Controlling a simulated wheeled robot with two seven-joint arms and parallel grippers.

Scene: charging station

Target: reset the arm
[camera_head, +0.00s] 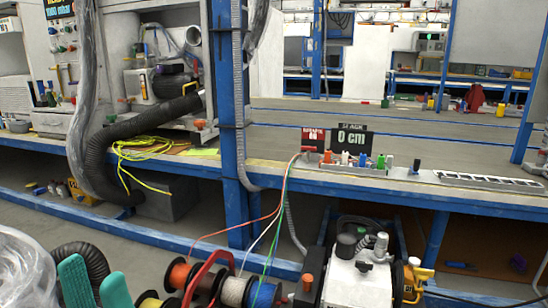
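My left gripper (95,283) shows at the bottom left edge of the head view as two teal fingers pointing up. A gap shows between the fingertips, and nothing is seen held there. The gripper's base is cut off by the bottom edge. It is low in the view, in front of the blue-framed bench and left of the cable reels. My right gripper is not in view.
Cable reels (233,290) and a white machine (360,277) stand right of my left gripper. A long workbench (300,178) crosses behind, with a blue post (229,110) and a thick black hose (120,140). Grey floor (60,225) lies between.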

